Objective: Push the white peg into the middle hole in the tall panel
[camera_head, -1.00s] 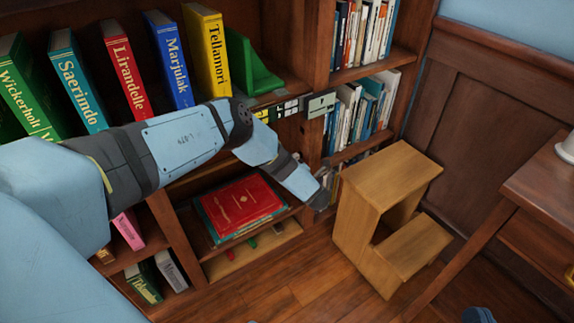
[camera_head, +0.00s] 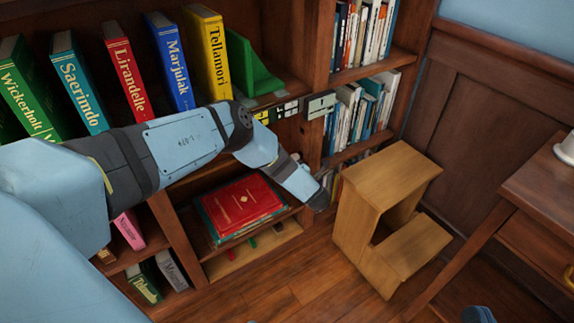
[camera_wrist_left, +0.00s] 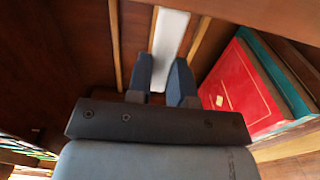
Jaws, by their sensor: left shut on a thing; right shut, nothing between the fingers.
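In the left wrist view the white peg (camera_wrist_left: 170,36) is a long pale bar running away from my left gripper (camera_wrist_left: 160,84). Its near end is between the two dark blue fingers, which are shut on it. Of my right gripper (camera_head: 478,314) only a dark blue tip shows at the bottom edge, away from the bookcase.
Red and teal books (camera_head: 240,200) lie flat on a low shelf beside my left wrist. They are close right of the fingers in the wrist view (camera_wrist_left: 240,95). A wooden step stool (camera_head: 390,175) stands right of the panel. A desk (camera_head: 540,185) is at far right.

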